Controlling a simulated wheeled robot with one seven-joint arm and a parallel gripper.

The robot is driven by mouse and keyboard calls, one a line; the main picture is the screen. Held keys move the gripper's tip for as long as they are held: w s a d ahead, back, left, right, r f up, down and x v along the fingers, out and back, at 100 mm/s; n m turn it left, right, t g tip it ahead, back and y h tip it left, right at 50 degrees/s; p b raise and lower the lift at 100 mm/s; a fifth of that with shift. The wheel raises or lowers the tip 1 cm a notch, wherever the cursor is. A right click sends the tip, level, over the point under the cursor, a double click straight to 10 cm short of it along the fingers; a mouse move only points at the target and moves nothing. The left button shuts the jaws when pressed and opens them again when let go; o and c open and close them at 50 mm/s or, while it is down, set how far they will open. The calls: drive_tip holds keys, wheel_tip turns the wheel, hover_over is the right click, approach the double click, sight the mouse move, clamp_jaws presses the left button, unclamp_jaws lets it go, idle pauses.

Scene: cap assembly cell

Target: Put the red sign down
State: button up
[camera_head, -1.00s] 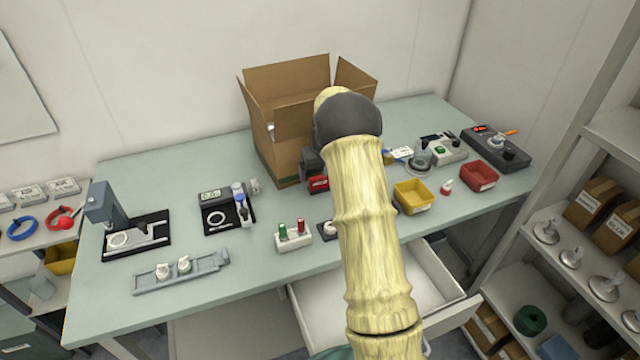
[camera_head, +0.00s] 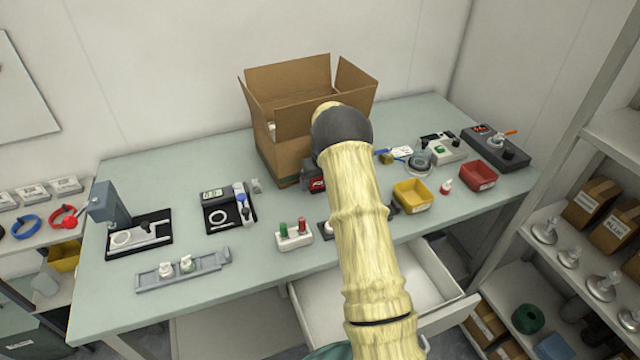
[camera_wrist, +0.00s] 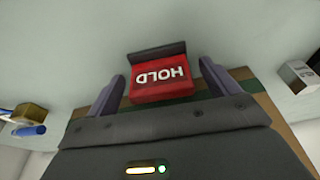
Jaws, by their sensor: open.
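The red sign (camera_wrist: 160,82), lettered HOLD and with a dark strip along one edge, lies between my two fingers in the wrist view. My gripper (camera_wrist: 160,88) is open, with a narrow gap showing between each finger and the sign. In the head view a small part of the red sign (camera_head: 317,185) shows on the table, by the lower right side of the cardboard box. My arm hides much of that spot. The sign appears to rest on the table, but its contact is not clearly seen.
The open cardboard box (camera_head: 278,150) stands right behind the sign. A white block with green and red pegs (camera_head: 294,238) is in front to the left. A yellow bin (camera_head: 413,196) and a red bin (camera_head: 478,176) stand to the right. An open drawer (camera_head: 440,290) juts out below.

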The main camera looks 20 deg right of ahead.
drive_tip(key=c, duration=1.2)
drive_tip(key=shift+r+b, duration=0.2)
drive_tip(key=shift+b, duration=0.1)
drive_tip(key=shift+s+a+r, duration=0.1)
drive_tip(key=shift+r, duration=0.25)
wheel_tip(320, 180, up, 6)
drive_tip(key=shift+f+b, duration=0.25)
drive_tip(key=shift+b, duration=0.35)
drive_tip(key=shift+s+r, duration=0.2)
drive_tip(key=shift+s, duration=0.1)
drive_tip(key=s+b, duration=0.4)
drive_tip(key=s, duration=1.5)
drive_tip(key=shift+s+b, duration=0.1)
drive_tip(key=shift+b, duration=0.2)
